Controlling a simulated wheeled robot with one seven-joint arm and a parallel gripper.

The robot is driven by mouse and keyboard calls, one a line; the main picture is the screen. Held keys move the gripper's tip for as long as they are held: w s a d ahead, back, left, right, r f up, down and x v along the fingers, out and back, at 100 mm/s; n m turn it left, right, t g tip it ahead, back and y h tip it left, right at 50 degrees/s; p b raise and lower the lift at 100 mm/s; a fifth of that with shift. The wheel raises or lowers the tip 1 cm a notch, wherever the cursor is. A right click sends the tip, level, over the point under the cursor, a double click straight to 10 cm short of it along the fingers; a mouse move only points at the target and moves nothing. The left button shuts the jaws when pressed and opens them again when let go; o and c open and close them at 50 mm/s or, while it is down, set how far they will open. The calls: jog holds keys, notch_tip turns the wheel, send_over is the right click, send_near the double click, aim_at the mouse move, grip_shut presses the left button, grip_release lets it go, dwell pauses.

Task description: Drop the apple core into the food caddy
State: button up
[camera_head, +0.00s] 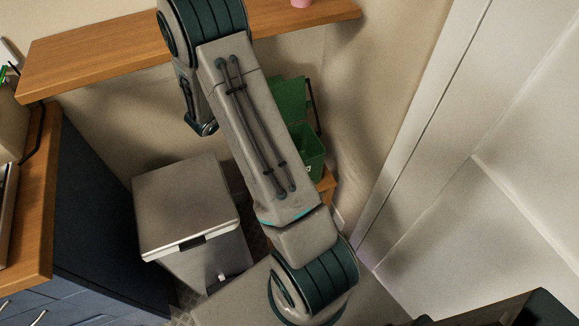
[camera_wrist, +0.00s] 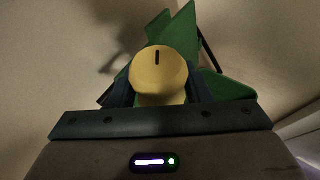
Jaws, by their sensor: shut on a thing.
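The apple core (camera_wrist: 158,75) is pale yellow with a dark stem. In the wrist view it sits between the dark fingers of my gripper (camera_wrist: 160,92), which is shut on it. The green food caddy (camera_wrist: 232,84) shows behind and around the core, so the core covers part of it. In the head view the caddy (camera_head: 313,150) stands in the corner, its green lid (camera_head: 289,96) raised. My arm hides the caddy's left part. My gripper and the core are not visible in the head view. I cannot tell how high the core is above the caddy.
A wooden stand (camera_head: 327,184) shows under the caddy. A grey lidded bin (camera_head: 185,205) stands left of it. A wooden shelf (camera_head: 125,48) crosses the wall above. A dark blue cabinet (camera_head: 105,210) is at left, a white door (camera_head: 520,120) at right.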

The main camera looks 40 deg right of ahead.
jog(key=s+d+f+m+g+b, duration=0.4)
jog(key=d+f+g, duration=0.1)
jog(key=f, duration=0.5)
jog(key=s+d+f+m+g+b, duration=0.4)
jog(key=d+f+g, duration=0.1)
jog(key=f, duration=0.5)
jog(key=shift+d+m, duration=0.25)
jog(key=shift+m, duration=0.15)
jog(key=shift+s, duration=0.1)
jog(key=o, duration=1.1)
jog(key=shift+c, duration=0.2)
jog(key=v, duration=1.4)
jog(key=shift+f, duration=0.3)
